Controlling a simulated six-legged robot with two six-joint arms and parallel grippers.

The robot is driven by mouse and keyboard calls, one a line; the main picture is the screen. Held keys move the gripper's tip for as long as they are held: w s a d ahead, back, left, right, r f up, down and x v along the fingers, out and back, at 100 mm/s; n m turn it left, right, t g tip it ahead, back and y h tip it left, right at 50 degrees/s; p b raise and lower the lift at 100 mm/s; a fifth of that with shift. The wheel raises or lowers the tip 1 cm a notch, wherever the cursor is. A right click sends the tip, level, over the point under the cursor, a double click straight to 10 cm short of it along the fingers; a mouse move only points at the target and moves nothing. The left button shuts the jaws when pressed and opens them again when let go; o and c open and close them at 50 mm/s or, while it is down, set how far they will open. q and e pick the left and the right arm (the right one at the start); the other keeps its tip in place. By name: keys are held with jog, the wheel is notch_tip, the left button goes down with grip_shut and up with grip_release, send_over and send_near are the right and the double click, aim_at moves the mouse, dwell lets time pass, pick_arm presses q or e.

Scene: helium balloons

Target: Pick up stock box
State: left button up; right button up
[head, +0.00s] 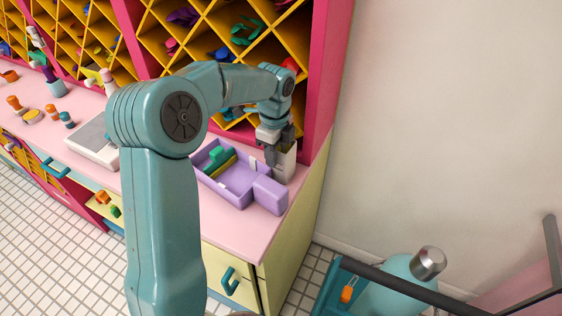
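A lilac open box (236,197) stands on the pink counter top, with green and yellow pieces inside. A smaller lilac block (270,195) adjoins its right end. I cannot tell for sure which of these is the stock box. My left gripper (275,153) points down at the back right of the lilac box, beside a cream upright block (286,164). One dark finger shows along the block's left side; the other is partly hidden, so I cannot tell whether the fingers grip it. My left arm covers part of the counter. My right gripper is not in view.
A pink cabinet with yellow diamond shelves (205,40) rises behind the counter (240,234). A grey-and-white device (92,141) and small coloured items stand to the left. A plain wall is on the right. A teal tank (388,283) stands at lower right.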

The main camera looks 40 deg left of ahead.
pick_arm(q)
jog(key=shift+w, duration=0.15)
jog(key=shift+d, duration=0.2)
jog(key=c, duration=0.5)
jog(key=shift+r, duration=0.1)
grip_shut()
jog(key=shift+a, duration=0.15)
